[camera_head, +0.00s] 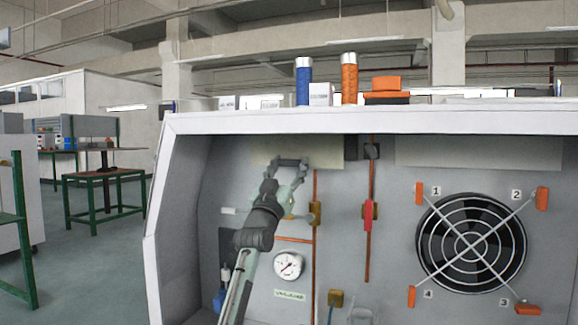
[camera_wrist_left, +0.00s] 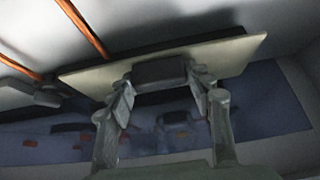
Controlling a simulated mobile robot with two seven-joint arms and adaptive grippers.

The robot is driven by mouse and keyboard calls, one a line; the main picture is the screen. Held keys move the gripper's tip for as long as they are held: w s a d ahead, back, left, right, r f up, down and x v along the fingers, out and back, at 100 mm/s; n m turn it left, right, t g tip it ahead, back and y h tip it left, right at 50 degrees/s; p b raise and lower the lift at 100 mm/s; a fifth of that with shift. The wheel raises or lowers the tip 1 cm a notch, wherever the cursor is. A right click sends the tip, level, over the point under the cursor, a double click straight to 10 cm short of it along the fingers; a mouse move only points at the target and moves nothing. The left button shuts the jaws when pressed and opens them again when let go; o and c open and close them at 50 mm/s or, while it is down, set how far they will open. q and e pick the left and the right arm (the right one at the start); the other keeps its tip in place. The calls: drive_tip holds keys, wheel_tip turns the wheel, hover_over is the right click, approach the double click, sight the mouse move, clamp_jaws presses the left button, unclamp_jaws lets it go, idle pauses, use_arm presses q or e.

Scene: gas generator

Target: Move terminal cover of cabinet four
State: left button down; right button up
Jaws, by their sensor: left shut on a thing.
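The terminal cover is a flat beige plate (camera_head: 325,151) high on the cabinet's back wall, left of centre in the head view. In the left wrist view the plate (camera_wrist_left: 90,81) is tilted and has a dark block (camera_wrist_left: 160,70) on its near face. My left gripper (camera_head: 291,163) reaches up in front of the plate. In the left wrist view my gripper (camera_wrist_left: 160,80) has its fingers on both sides of the dark block, shut on it. The gripper hides part of the plate in the head view. My right gripper is not in view.
A second beige plate (camera_head: 450,151) is to the right. Copper pipes (camera_head: 369,245) with a red-handled valve (camera_head: 368,216), a round gauge (camera_head: 289,265) and a fan guard (camera_head: 471,243) with numbered orange clips are on the wall. Bottles and boxes stand on the cabinet top (camera_head: 230,123).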

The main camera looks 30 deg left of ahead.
use_arm(q)
drive_tip(key=shift+w+f, duration=0.2)
drive_tip(key=shift+f, duration=0.15)
drive_tip(key=c, duration=0.6)
unclamp_jaws()
drive_tip(key=shift+c, duration=0.2)
drive_tip(key=shift+s, duration=0.1)
drive_tip(key=v, duration=1.1)
drive_tip(key=shift+s+f, duration=0.2)
drive_tip(key=shift+s, duration=0.15)
drive_tip(key=shift+d, duration=0.1)
